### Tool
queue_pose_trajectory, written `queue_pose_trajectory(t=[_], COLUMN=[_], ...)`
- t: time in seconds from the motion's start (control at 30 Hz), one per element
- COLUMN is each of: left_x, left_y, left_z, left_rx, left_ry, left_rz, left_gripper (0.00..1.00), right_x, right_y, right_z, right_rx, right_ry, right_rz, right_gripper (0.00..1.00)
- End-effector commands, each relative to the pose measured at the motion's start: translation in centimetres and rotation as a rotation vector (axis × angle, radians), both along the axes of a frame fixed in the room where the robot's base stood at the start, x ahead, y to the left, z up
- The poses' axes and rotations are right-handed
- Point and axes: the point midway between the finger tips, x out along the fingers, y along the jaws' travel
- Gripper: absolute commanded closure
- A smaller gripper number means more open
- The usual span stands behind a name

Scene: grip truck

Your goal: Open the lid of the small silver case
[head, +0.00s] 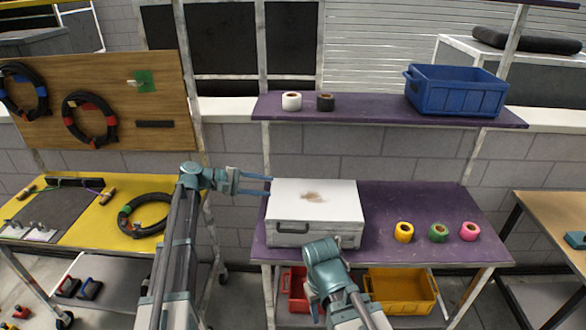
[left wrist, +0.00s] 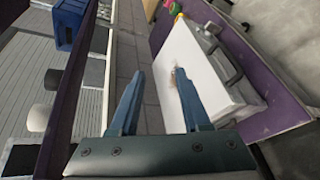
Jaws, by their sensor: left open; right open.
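The small silver case (head: 316,207) sits closed on the purple lower shelf, its dark handle facing the front. A brownish mark shows on its pale lid. My left gripper (head: 270,186) is open at the case's left side, its fingertips by the upper left edge of the lid; contact cannot be told. In the left wrist view, the open fingers (left wrist: 160,90) point toward the case (left wrist: 205,80), with the right finger overlapping the lid in the picture. My right gripper (head: 322,255) is in front of the case's lower right; its fingers are hidden behind its own wrist.
Yellow, green and pink tape rolls (head: 439,233) stand right of the case on the purple shelf (head: 400,195). A blue crate (head: 455,92) and two tape rolls (head: 308,102) are on the upper shelf. A yellow bin (head: 402,291) and a red bin (head: 299,290) sit below.

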Motion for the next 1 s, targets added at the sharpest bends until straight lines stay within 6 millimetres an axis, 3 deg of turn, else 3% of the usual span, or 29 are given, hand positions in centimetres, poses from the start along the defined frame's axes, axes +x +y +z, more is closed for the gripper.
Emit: queue_pose_trajectory(t=[0.03, 0.13, 0.37, 0.57, 1.0], left_x=[1.5, 2.6, 2.8, 3.5, 6.3], left_y=[1.6, 3.2, 3.6, 1.4, -6.4], left_z=[1.3, 2.7, 3.2, 2.5, 0.8], left_rx=[-0.046, -0.112, -0.14, -0.139, -0.136], left_ry=[0.001, 0.005, 0.006, 0.007, 0.006], left_rz=[0.03, 0.063, 0.074, 0.071, 0.069], left_gripper=[0.53, 0.53, 0.53, 0.53, 0.53], right_x=[0.0, 0.0, 0.0, 0.0, 0.0], right_y=[0.0, 0.0, 0.0, 0.0, 0.0], right_z=[0.4, 0.5, 0.4, -0.2, -1.9], right_rx=[0.0, 0.0, 0.0, 0.0, 0.0], right_ry=[0.0, 0.0, 0.0, 0.0, 0.0], right_rz=[0.0, 0.0, 0.0, 0.0, -0.001], right_gripper=[0.5, 0.5, 0.5, 0.5, 0.5])
